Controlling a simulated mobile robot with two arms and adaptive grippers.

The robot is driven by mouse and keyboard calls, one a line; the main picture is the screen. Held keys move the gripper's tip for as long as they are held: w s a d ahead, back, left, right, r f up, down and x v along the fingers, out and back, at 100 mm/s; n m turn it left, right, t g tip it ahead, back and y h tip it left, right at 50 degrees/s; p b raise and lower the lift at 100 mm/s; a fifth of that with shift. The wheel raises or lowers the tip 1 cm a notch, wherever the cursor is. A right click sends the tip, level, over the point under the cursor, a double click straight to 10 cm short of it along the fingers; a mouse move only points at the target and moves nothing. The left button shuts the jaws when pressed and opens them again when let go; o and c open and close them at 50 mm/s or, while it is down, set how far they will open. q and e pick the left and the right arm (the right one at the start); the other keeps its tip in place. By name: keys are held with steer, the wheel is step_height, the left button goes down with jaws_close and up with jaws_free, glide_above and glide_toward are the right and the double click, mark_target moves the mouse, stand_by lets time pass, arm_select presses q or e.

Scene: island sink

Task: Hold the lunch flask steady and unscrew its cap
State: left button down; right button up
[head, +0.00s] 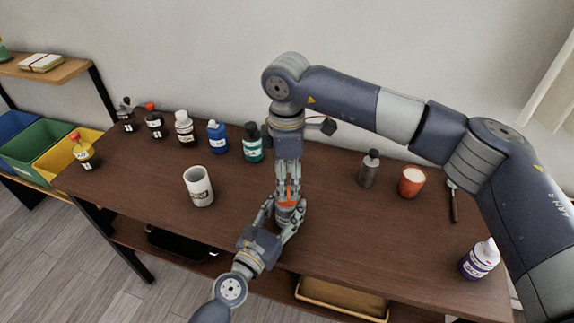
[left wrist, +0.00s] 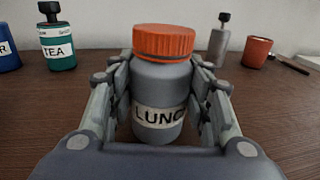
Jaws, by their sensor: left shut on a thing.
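The lunch flask is a grey cylinder (left wrist: 158,92) with a LUNCH label and an orange ribbed cap (left wrist: 164,41). It stands upright on the table, and the cap sits on it. My left gripper (left wrist: 160,110) is shut on the flask body, one finger on each side below the cap. In the head view the cap (head: 287,204) is partly covered. My right gripper (head: 288,186) points straight down over the cap; its finger opening is hard to make out. No right finger shows around the cap in the left wrist view.
A white mug (head: 199,186) stands to the left. Several bottles line the back, including a teal one (head: 252,143). A grey bottle (head: 369,169), an orange cup (head: 411,182) and a purple-white bottle (head: 480,260) stand to the right. Table between mug and flask is clear.

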steer(key=shift+f, duration=2.1)
steer(key=shift+c, duration=0.4)
steer(key=c, duration=1)
